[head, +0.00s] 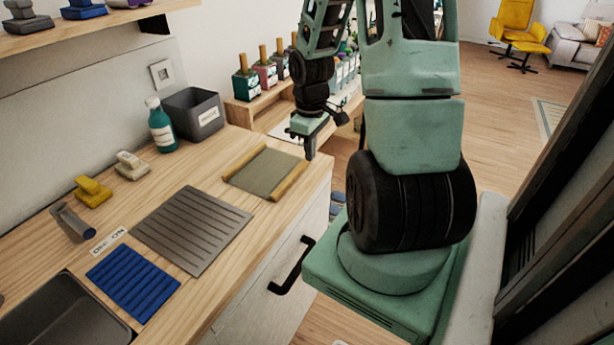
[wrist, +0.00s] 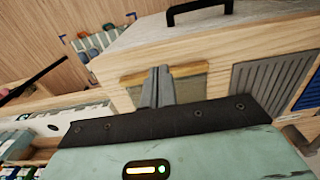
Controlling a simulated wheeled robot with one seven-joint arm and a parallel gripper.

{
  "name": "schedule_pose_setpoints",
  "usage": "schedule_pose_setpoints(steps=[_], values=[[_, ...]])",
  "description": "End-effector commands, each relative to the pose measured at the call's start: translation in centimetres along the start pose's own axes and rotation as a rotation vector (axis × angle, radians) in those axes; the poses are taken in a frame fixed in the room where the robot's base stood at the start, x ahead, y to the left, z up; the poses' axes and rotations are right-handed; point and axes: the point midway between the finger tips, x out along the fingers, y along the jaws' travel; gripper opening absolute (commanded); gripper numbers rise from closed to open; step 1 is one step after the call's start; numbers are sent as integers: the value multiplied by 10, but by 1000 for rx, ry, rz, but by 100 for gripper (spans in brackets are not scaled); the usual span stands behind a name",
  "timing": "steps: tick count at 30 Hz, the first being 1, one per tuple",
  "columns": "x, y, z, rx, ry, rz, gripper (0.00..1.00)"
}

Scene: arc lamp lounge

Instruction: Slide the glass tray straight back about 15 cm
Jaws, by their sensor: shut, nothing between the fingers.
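The glass tray (head: 266,172) lies flat on the wooden counter near its right end. It is a grey-green pane with a wooden bar along two opposite sides. My gripper (head: 309,155) is shut and empty, pointing down beside the tray's far right corner in the head view. In the wrist view the closed fingers (wrist: 158,72) overlap the tray (wrist: 194,89) and its wooden bar. I cannot tell whether they touch it.
A grey ribbed mat (head: 193,230) and a blue ribbed mat (head: 133,282) lie nearer on the counter. A dark grey bin (head: 193,115) and a teal bottle (head: 161,127) stand by the wall behind the tray. A sink (head: 62,315) is at the lower left.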

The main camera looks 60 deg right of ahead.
Motion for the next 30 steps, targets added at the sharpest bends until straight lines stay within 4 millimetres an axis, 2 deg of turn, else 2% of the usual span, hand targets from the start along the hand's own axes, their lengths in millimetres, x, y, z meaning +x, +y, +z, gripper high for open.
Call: schedule_pose_setpoints(steps=[7, 20, 21, 24, 30], values=[[23, 3, 3, 4, -4, -3, 0], [105, 2, 3, 2, -4, -2, 0], [99, 3, -8, 0, 1, 2, 0], [99, 3, -22, 2, 0, 1, 0], [100, 4, -36, 4, -1, 1, 0]])
